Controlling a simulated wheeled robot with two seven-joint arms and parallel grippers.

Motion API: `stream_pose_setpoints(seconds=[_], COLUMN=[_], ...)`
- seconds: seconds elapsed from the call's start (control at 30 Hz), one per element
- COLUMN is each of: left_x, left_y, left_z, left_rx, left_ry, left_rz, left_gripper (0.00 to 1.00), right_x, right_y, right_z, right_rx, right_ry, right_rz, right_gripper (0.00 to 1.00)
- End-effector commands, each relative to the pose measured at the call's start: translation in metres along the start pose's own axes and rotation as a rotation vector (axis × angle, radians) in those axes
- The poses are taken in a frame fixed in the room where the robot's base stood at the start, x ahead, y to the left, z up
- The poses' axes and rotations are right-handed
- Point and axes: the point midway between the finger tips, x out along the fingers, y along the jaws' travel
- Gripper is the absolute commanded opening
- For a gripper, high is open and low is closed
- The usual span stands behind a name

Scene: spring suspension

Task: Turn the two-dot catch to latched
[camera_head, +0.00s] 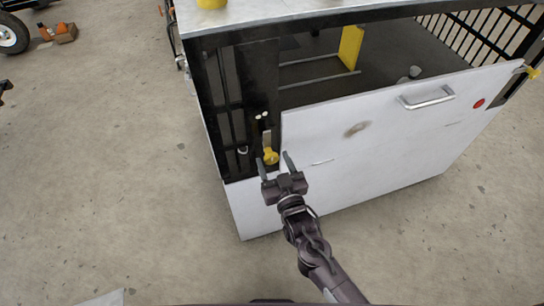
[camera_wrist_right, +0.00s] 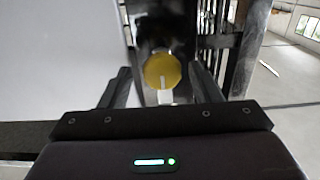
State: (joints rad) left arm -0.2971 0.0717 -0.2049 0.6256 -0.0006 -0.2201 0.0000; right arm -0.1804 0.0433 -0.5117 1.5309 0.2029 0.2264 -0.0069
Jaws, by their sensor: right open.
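The two-dot catch (camera_head: 271,157) is a yellow round knob on the dark post left of the white panel. A pale yellow bar extends upward from it, and two white dots (camera_head: 262,115) sit above. In the right wrist view the yellow knob (camera_wrist_right: 162,71) faces me, with a pale line on its lower face. My right gripper (camera_head: 275,164) is open, with one finger on each side of the knob. Gaps show beside the knob in the wrist view, so the fingers appear apart from it. My left gripper is not in view.
The white panel (camera_head: 370,140) has a metal handle (camera_head: 427,97), a red dot (camera_head: 478,103) and another yellow catch (camera_head: 534,73) at its far right. Dark bars (camera_head: 232,105) stand left of the two-dot catch. The concrete floor (camera_head: 120,170) at left is mostly clear.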

Motion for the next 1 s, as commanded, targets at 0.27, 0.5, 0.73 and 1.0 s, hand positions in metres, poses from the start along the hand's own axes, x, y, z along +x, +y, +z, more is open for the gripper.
stream_pose_setpoints(seconds=[0.27,0.5,0.73,1.0], left_x=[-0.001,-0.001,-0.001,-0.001], left_y=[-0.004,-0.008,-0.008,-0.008], left_z=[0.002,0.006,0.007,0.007], left_rx=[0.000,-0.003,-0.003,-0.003], left_ry=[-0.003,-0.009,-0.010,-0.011], left_rz=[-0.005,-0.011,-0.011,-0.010], left_gripper=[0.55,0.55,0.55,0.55], right_x=[0.020,0.020,0.020,0.020], right_y=[-0.001,0.000,0.000,0.000], right_z=[0.000,0.001,0.001,0.001], right_rx=[0.001,0.001,0.001,0.001], right_ry=[-0.001,-0.002,-0.002,-0.002], right_rz=[-0.001,-0.001,-0.001,-0.001], right_gripper=[0.57,0.53,0.23,0.00])
